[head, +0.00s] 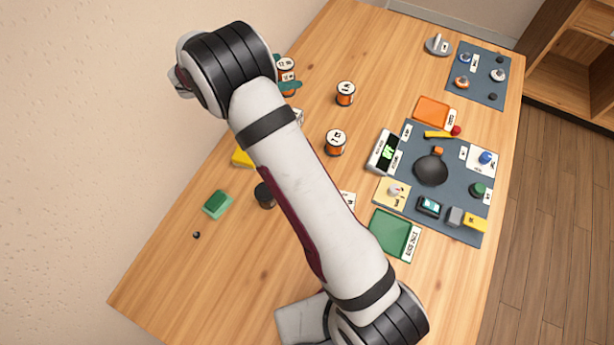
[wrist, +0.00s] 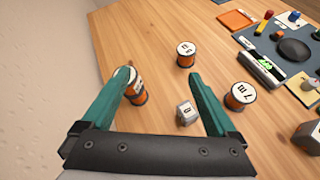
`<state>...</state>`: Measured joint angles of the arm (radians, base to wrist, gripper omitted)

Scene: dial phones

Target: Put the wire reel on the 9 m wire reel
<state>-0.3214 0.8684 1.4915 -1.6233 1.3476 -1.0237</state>
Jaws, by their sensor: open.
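My gripper (wrist: 160,76) has teal fingers spread wide apart, with nothing clamped between them. In the head view my gripper (head: 289,86) is at the far left part of the table, partly behind my arm. An orange and white wire reel (wrist: 138,92) stands at the left finger, which covers part of it. It also shows in the head view (head: 286,66), looking tall; I cannot tell whether it is two reels stacked. Its label is not clearly readable. Another reel (wrist: 186,54) stands upright beyond the fingers. A third reel (wrist: 240,95), apparently labelled 7 m, stands right of the right finger.
A pale cube (wrist: 186,112) sits between the fingers' bases, lower in view. A display device (head: 384,152) and a dark mat (head: 463,212) with several items lie to the right. A green block (head: 217,204) and dark cylinder (head: 265,194) are nearer. The wall is close at left.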

